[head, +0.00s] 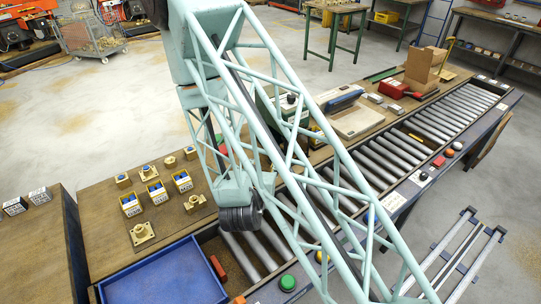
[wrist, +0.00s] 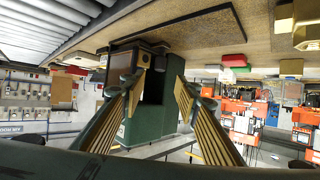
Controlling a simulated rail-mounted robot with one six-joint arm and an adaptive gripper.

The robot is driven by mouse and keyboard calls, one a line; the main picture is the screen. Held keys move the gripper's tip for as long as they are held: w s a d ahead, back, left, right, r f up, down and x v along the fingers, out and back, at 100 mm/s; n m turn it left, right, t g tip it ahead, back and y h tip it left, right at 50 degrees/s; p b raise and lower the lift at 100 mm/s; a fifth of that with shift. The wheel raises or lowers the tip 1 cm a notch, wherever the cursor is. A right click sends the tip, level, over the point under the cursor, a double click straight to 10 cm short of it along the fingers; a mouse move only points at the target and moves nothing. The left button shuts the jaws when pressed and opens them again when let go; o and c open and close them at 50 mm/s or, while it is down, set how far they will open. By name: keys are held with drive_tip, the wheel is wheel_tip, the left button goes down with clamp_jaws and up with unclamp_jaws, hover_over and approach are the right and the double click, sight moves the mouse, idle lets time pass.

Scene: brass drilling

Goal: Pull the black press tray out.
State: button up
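My gripper (wrist: 156,80) is open, with its two ribbed yellow-padded fingers spread apart in the wrist view. A dark green press-like machine (wrist: 137,128) stands beyond and between the fingers; that view looks upside down. A black block-shaped part (wrist: 154,88) shows against the green body between the fingertips and may be the press tray; I cannot tell for sure. Neither finger can be seen closing on it. In the head view a dark green machine (head: 287,106) is partly hidden behind my lattice arm. The gripper fingers and the tray cannot be made out there.
A blue tray (head: 165,278) lies at the front left of the bench. Yellow bins (head: 158,191) and brass parts (head: 142,234) stand behind it. A roller conveyor (head: 400,150) runs along the right side.

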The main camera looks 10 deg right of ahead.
drive_tip(key=shift+b+x, duration=0.95)
drive_tip(key=shift+b, duration=0.7)
drive_tip(key=shift+b+x, duration=0.3)
drive_tip(key=shift+x, duration=5.2)
drive_tip(key=shift+c, duration=0.3)
drive_tip(key=shift+r, duration=0.1)
clamp_jaws()
